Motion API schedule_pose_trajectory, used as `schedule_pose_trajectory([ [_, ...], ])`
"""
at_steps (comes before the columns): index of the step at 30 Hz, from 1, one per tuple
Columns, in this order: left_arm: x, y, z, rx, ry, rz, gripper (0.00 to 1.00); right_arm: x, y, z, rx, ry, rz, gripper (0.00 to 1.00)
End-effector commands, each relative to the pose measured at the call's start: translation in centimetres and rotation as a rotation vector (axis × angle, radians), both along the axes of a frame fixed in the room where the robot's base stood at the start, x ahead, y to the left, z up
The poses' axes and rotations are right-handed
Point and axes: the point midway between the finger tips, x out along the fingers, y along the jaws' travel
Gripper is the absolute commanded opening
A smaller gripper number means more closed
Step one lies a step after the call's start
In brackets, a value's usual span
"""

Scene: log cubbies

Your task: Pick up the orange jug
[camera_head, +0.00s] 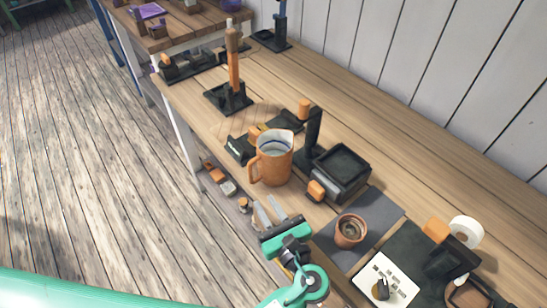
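The orange jug (273,160) stands upright on the wooden workbench, near its front edge. Its open top shows a pale inside, and its handle is on the left side. A small gap shows between the fingertips and the jug. My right gripper is not in view.
A black square tray (342,168) and a black stand (311,139) are right of the jug. A small terracotta pot (350,230) sits on a dark mat (375,212). A black-based orange post (233,75) stands behind. Bare bench lies along the wall.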

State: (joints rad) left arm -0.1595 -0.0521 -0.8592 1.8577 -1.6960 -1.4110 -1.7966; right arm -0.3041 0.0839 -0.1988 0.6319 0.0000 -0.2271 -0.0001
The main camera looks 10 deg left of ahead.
Motion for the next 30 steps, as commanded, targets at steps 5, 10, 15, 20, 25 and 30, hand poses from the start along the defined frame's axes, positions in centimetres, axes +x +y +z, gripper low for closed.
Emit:
schedule_pose_trajectory([
  [5,3.1,2.1,0.3,0.001,-0.004,0.002,0.22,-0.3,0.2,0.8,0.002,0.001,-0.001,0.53],
  [10,5.3,3.6,0.2,-0.002,-0.002,0.000,0.22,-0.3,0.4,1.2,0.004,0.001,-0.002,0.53],
  [15,6.1,4.1,0.1,-0.004,-0.001,0.000,0.22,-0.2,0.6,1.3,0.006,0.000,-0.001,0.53],
  [20,7.3,4.8,0.5,-0.002,-0.002,0.002,0.22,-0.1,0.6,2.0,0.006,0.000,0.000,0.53],
  [25,9.6,6.1,0.7,-0.002,-0.002,0.000,0.22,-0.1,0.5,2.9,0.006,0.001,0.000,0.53],
  [30,10.5,6.7,0.5,-0.005,0.000,0.000,0.22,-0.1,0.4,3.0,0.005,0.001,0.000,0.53],
])
